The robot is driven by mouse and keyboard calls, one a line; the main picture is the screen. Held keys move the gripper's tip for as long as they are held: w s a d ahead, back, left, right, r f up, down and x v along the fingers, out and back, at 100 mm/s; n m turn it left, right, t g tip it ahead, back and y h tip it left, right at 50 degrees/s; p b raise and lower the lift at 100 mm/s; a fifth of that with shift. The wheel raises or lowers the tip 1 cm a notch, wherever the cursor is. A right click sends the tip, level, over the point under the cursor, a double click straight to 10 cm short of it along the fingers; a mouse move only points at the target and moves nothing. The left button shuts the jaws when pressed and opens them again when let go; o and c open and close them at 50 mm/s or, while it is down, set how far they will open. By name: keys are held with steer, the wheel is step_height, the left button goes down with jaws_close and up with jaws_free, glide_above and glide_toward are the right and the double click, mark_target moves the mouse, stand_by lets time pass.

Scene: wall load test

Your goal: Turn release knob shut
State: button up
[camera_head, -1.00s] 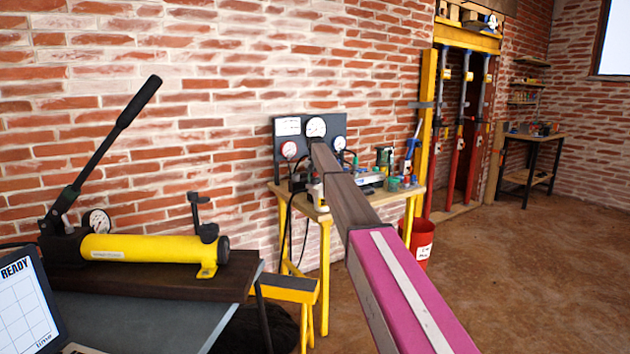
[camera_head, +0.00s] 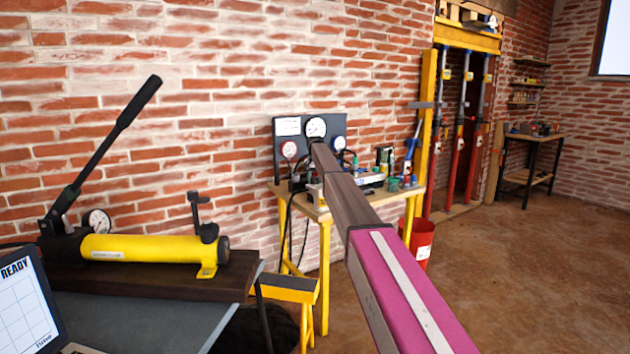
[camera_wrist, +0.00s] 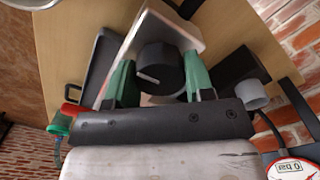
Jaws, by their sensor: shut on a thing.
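A round black knob (camera_wrist: 160,70) with a white pointer line shows in the wrist view, on a pale block (camera_wrist: 185,35) over a wooden top. My gripper (camera_wrist: 158,75) has green fingers, one on each side of the knob, and is shut on it. The pointer line slants, running down to the right in the picture. In the head view my arm reaches to the small yellow-legged bench (camera_head: 325,255), and its links hide the gripper and the knob.
A gauge panel (camera_head: 284,128) stands at the bench's back; a gauge (camera_wrist: 292,168) reading 0 bar shows in the wrist view. Bottles and tools crowd the bench's right side. A yellow hand pump (camera_head: 150,248) and a laptop (camera_head: 25,300) are at near left. Floor at right is clear.

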mark_target(315, 178)
steer(key=o, duration=0.9)
steer(key=shift+o, duration=0.2)
step_height(315, 178, up, 11)
steer(key=shift+f, duration=0.1)
